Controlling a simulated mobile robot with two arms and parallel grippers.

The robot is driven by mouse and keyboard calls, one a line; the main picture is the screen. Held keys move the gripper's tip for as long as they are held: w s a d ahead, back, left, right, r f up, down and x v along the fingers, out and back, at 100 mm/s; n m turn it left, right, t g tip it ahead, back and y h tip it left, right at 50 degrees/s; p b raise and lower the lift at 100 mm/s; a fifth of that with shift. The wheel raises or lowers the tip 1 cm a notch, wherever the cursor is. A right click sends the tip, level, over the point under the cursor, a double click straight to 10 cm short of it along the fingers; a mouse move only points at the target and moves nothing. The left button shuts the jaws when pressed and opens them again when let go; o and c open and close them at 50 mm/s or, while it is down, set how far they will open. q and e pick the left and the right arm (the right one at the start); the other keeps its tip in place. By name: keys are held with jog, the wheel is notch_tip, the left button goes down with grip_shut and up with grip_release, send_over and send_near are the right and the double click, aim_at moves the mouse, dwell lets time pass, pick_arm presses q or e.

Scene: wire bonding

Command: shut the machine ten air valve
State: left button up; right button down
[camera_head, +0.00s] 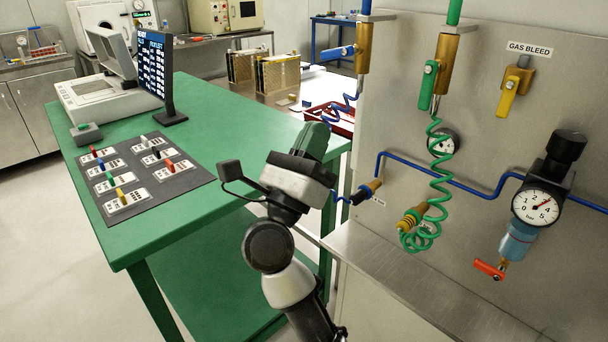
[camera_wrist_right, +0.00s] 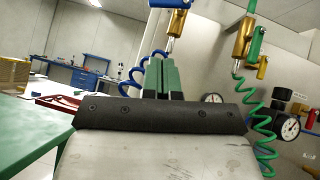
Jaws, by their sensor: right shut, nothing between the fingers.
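A brass valve (camera_head: 363,45) with a blue lever (camera_head: 341,52) sits on a drop pipe at the top of the steel wall panel. Its lever points left, across the pipe. A second brass valve (camera_head: 446,62) has a green lever (camera_head: 429,85) hanging along its body. I cannot read which valve belongs to machine ten. My right gripper (camera_head: 316,137), with green fingers, is shut and empty, below and left of the blue-levered valve and apart from it. In the right wrist view the fingers (camera_wrist_right: 160,76) point up, just below the blue-levered valve (camera_wrist_right: 177,22). My left gripper is not in view.
A yellow-levered valve (camera_head: 514,82) sits under the "GAS BLEED" sign. Coiled green hose (camera_head: 438,190), a blue pipe (camera_head: 470,183) and a regulator gauge (camera_head: 536,207) are on the panel (camera_head: 400,120). A green table (camera_head: 215,125) with a monitor (camera_head: 155,72) stands left of my arm.

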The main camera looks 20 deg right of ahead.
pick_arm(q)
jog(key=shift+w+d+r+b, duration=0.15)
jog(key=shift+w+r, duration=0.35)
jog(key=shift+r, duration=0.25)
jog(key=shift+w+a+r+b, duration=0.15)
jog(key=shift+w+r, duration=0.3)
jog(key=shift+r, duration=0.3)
pick_arm(e)
jog(key=shift+v, duration=2.35)
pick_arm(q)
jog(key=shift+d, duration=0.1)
pick_arm(e)
jog(key=shift+d+r, duration=0.1)
